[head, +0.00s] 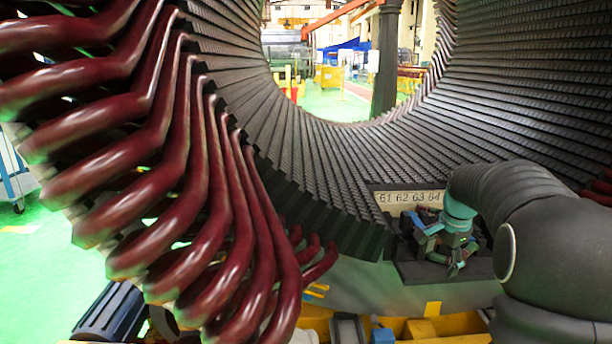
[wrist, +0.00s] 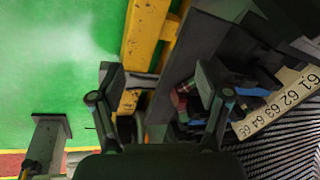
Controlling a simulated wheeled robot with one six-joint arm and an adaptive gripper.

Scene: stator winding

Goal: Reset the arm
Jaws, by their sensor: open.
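My arm (head: 545,225) reaches in from the right in the head view and bends down at a teal joint. My gripper (head: 456,268) hangs below that joint, in front of the lower part of the stator ring (head: 330,170). In the wrist view, the two fingers of my gripper (wrist: 160,88) stand wide apart with nothing held between them. A pale plate with slot numbers 61 to 64 (head: 408,198) is just behind the gripper. The numbers also show in the wrist view (wrist: 275,102), to the right of the right finger.
Thick dark red coils (head: 200,190) stick out along the ring's left side. Blue and dark red parts (wrist: 182,100) lie beyond the right finger in the wrist view. A yellow beam (wrist: 148,38) runs below the gripper. Open green floor (head: 40,270) is at the left.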

